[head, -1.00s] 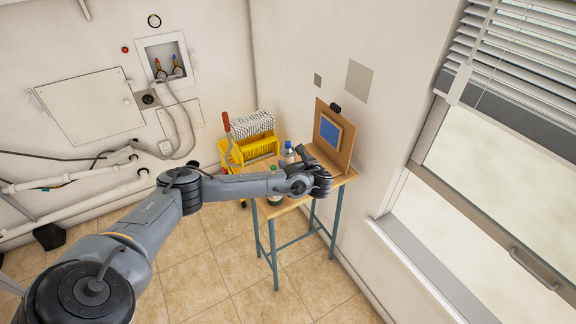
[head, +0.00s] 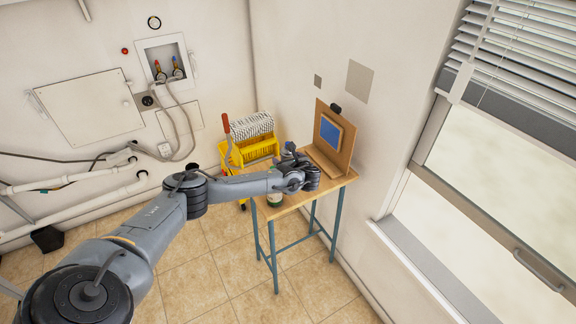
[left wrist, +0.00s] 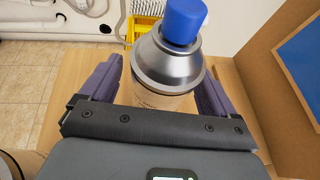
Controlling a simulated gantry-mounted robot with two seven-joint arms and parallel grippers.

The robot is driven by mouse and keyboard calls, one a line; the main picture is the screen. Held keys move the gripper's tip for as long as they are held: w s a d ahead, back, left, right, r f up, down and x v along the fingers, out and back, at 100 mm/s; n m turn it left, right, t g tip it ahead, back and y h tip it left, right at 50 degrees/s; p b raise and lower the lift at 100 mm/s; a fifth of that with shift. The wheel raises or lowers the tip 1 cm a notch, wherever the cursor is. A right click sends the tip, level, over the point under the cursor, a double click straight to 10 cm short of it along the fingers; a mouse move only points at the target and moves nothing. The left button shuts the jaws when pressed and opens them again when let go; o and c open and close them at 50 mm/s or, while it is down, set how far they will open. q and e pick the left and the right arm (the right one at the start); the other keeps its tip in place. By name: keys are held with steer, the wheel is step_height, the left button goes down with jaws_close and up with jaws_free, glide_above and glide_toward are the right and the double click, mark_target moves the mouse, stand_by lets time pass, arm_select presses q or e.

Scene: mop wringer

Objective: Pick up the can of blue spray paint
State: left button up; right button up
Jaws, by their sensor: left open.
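The spray can with the blue cap (left wrist: 168,62) shows large in the left wrist view, with a silver shoulder and a pale body. It stands upright on the small wooden table (head: 334,187). My left gripper (left wrist: 158,85) is open, with one purple finger on each side of the can. I cannot tell whether either finger touches it. My right gripper is not in view.
A wooden board with a blue panel (head: 331,131) stands upright at the table's right, close to my gripper. A green-and-white container (head: 274,199) is at the near-left edge, partly hidden by my arm. A yellow mop wringer (head: 262,150) stands behind the table.

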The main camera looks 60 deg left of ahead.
arm_select(q)
steer(key=shift+r, duration=0.1)
steer(key=c, duration=1.4)
